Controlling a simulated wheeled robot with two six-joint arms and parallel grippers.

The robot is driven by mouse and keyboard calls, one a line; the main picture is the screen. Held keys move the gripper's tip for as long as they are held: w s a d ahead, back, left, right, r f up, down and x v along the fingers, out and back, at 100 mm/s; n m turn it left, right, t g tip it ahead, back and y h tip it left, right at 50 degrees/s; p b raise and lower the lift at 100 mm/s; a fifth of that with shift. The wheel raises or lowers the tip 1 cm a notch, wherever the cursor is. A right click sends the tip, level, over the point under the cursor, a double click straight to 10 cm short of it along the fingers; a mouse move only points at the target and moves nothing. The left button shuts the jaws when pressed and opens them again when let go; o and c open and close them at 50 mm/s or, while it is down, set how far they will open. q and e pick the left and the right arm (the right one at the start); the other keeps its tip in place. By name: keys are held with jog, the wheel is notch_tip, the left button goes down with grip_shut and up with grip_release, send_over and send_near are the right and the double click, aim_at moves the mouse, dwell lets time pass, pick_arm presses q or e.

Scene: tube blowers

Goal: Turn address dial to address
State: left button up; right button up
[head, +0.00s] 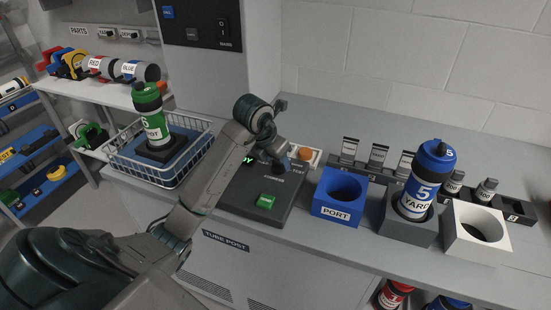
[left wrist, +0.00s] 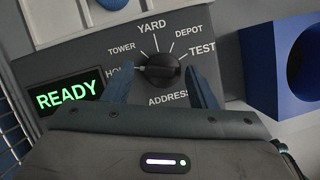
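The black address dial (left wrist: 163,71) sits on a grey panel in the left wrist view, ringed by the labels TOWER, YARD, DEPOT, TEST, ADDRESS and one starting HO, partly hidden. Its white mark points left toward the HO label. My left gripper (left wrist: 162,80) is open, with one finger on each side of the dial; I cannot tell whether they touch it. In the head view my left gripper (head: 280,167) is over the control panel (head: 240,200) and hides most of the dial. A display (left wrist: 67,94) reads READY. My right gripper is not in view.
A green button (head: 265,201) is on the panel. To its right stand a blue PORT block (head: 338,211), a blue YARD 5 canister (head: 419,180) in a grey holder, and a white block (head: 475,250). A wire basket (head: 130,178) with a green canister (head: 151,112) stands left.

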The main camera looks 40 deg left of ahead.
pick_arm(q)
jog(key=shift+r, duration=0.15)
jog(key=shift+s+r, duration=0.15)
jog(key=shift+r, duration=0.15)
jog(key=v, duration=0.2)
jog(key=shift+s+r, duration=0.1)
jog(key=shift+r, duration=0.15)
jog(key=shift+p+v, duration=1.05)
jog(key=shift+v, duration=0.05)
jog(key=p+v, duration=0.4)
jog(key=v, duration=0.1)
jog(key=shift+s, duration=0.15)
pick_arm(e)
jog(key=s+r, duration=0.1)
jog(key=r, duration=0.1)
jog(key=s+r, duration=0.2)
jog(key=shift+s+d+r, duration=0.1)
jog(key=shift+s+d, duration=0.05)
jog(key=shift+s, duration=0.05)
